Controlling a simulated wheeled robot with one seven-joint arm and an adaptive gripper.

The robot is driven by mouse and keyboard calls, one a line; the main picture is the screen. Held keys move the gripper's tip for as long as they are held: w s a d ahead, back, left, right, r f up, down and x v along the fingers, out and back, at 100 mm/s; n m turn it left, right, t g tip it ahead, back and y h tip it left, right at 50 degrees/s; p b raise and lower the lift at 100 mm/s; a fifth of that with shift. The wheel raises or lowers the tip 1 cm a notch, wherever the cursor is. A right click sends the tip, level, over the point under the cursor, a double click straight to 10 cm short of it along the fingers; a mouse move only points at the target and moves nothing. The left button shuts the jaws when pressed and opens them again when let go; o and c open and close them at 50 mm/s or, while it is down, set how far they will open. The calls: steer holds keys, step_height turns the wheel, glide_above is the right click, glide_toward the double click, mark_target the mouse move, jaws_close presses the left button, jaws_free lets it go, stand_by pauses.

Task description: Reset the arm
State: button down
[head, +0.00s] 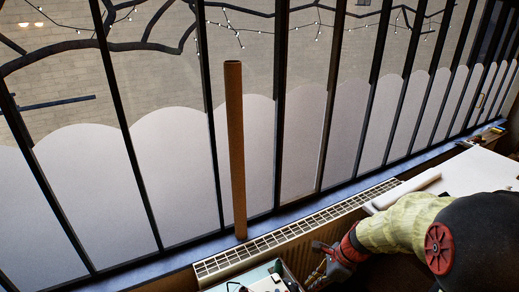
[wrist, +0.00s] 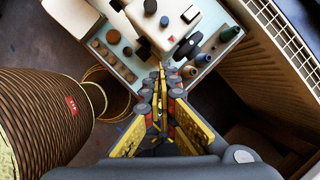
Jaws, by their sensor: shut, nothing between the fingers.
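My gripper (wrist: 168,82) reaches up the middle of the wrist view, its two fingers together with nothing between them. Its tips overlap the near edge of a light blue surface (wrist: 128,68) that holds a white sewing machine (wrist: 160,28); contact cannot be told. In the head view my gripper (head: 318,262) is at the bottom, right of the centre, in front of the radiator. My arm reaches it from the lower right.
Wooden and dark spools (wrist: 190,72) stand around the machine. A large ribbed cylinder (wrist: 40,115) is at left in the wrist view. The radiator (head: 290,232) runs under the tall window, with a brown upright tube (head: 236,150) behind it. A white table (head: 475,170) is at right.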

steer(key=s+a+r+n+t+h+b, duration=0.1)
steer(key=s+r+n+t+h+b, duration=0.1)
steer(key=s+n+b, duration=0.6)
steer(key=s+a+r+n+t+h+b, duration=0.1)
steer(key=s+r+n+b, duration=0.4)
steer(key=s+n, duration=0.5)
steer(key=n+t+h+b, duration=0.1)
steer(key=n+b, duration=0.1)
steer(key=n, duration=0.1)
steer(key=shift+s+a+n+b, duration=0.15)
steer(key=shift+a+n+b, duration=0.1)
steer(key=shift+n+b, duration=0.15)
steer(key=shift+s+r, duration=0.1)
steer(key=shift+r, duration=0.05)
